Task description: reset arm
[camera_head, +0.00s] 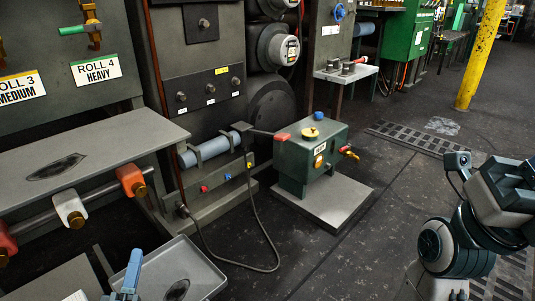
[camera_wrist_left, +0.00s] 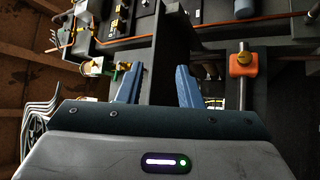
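My left gripper (camera_head: 128,276) shows at the bottom left of the head view, low beside a grey tray (camera_head: 205,268), with a blue finger pointing up. In the left wrist view the two blue fingers of this gripper (camera_wrist_left: 159,85) stand apart with nothing between them, so it is open and empty. Links of my right arm (camera_head: 470,235) show at the right edge of the head view. The gripper of the right arm cannot be made out there.
A green box unit (camera_head: 292,165) stands on a grey plate (camera_head: 325,205) in the middle. A machine with roll labels (camera_head: 97,70) and a grey shelf (camera_head: 90,150) fills the left. A cable (camera_head: 270,235) loops over the floor. Open floor lies right of the plate.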

